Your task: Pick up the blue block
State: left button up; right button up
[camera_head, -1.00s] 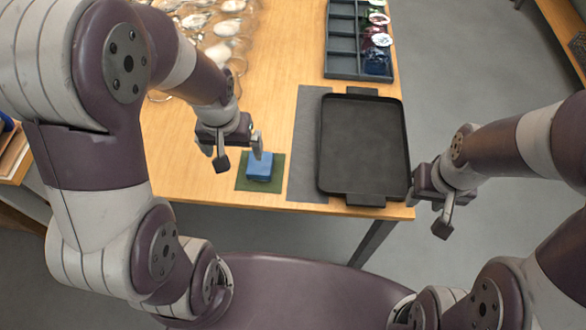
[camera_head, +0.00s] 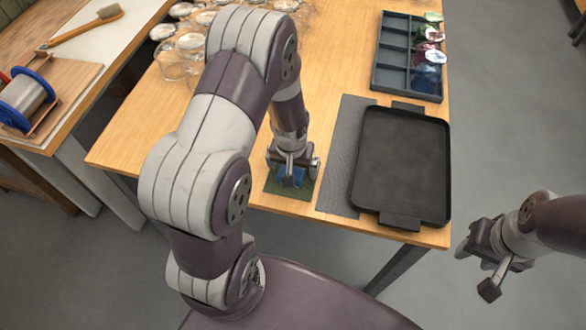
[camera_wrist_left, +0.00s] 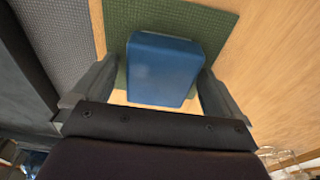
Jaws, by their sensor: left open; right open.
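The blue block (camera_wrist_left: 162,70) lies on a small green mat (camera_wrist_left: 205,22) in the left wrist view. In the head view the block (camera_head: 291,174) is mostly hidden under my left gripper (camera_head: 292,172), and the green mat (camera_head: 299,192) shows around it. My left gripper is open, with one finger on either side of the block in the wrist view (camera_wrist_left: 158,88). I cannot tell whether the fingers touch it. My right gripper (camera_head: 474,270) is open and empty, off the table's right front corner.
A black tray (camera_head: 402,165) lies on the table right of a grey mat (camera_head: 340,185). A dark compartment box (camera_head: 392,75) with several glass-like items stands behind. Several clear glass pieces (camera_head: 180,65) crowd the back left. A side table at left holds a brush (camera_head: 90,25) and a spool (camera_head: 27,95).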

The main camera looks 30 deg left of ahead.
pick_arm(q)
jog(key=c, duration=1.2)
jog(key=shift+r, duration=0.5)
jog(key=r, duration=0.2)
jog(key=d+r, duration=0.1)
jog(key=shift+w+r, duration=0.2)
jog(key=shift+r, duration=0.2)
jog(key=w+d+r, duration=0.1)
jog(key=d+r, duration=0.1)
jog(key=d, duration=0.1)
jog(key=w+d+r, duration=0.1)
jog(key=d+r, duration=0.1)
jog(key=d, duration=0.1)
jog(key=w+d+r, duration=0.1)
jog(key=d+r, duration=0.1)
jog(key=d, duration=0.2)
jog(key=shift+w+d+r, duration=0.1)
jog(key=shift+r, duration=0.05)
jog(key=shift+o, duration=1.4)
